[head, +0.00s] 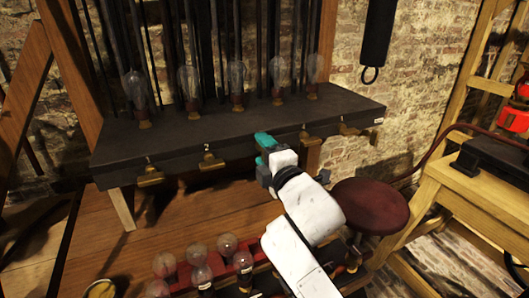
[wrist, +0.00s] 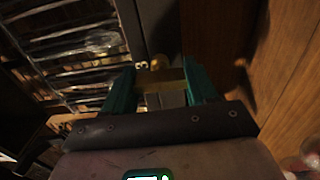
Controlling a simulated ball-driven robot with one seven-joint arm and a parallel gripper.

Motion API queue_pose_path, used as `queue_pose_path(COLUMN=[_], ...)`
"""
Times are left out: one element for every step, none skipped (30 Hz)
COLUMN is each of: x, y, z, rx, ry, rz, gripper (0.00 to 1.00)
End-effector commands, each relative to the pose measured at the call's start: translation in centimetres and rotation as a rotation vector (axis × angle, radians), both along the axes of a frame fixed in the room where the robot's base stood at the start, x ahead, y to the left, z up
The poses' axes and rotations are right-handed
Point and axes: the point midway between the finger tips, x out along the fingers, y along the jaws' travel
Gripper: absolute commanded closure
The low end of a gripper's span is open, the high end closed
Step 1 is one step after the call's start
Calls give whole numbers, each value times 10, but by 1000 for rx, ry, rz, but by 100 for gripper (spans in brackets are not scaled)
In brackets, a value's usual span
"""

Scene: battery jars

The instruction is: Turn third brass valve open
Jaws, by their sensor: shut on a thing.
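The dark bench (head: 240,124) carries several brass valves along its front edge. The first valve (head: 150,177) and the second valve (head: 209,161), marked 2, are left of my gripper. The fourth valve (head: 307,138) and a fifth (head: 347,129) are to its right. My gripper (head: 264,143), with teal fingers, is at the front edge in the third position and hides that valve in the head view. In the wrist view, my gripper (wrist: 160,82) is shut on the third brass valve (wrist: 168,76), beside a label that looks like 3. Its exact turn angle is hard to tell.
Glass jars (head: 189,78) stand in a row on the bench. A red rack (head: 182,281) with glass bulbs is low in front. A dark red round stool (head: 370,205) is right of my arm, near a wooden frame (head: 450,160).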

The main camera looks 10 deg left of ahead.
Motion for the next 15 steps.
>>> queue_pose_path(x=[-3, -3, -3, -3, -3, -3, -3, -3, -3, -2, -2, -2, -2, -2, -1], y=[6, 6, 6, 6, 6, 6, 6, 5, 5, 4, 4, 3, 3, 3, 3], z=[-5, -5, -6, -6, -6, -6, -5, -5, -4, -4, -4, -3, -3, -3, -3], rx=[-2, -2, -2, -1, -1, -2, -2, -2, -2, -1, -1, 0, 0, 0, 0], ry=[8, 8, 8, 9, 9, 8, 8, 8, 8, 7, 7, 6, 6, 5, 5], rz=[10, 10, 10, 10, 10, 10, 10, 9, 8, 7, 7, 6, 5, 5, 4], gripper=[73, 73, 73, 41, 38, 34, 31, 28, 25, 22, 19, 19, 19, 19, 19])
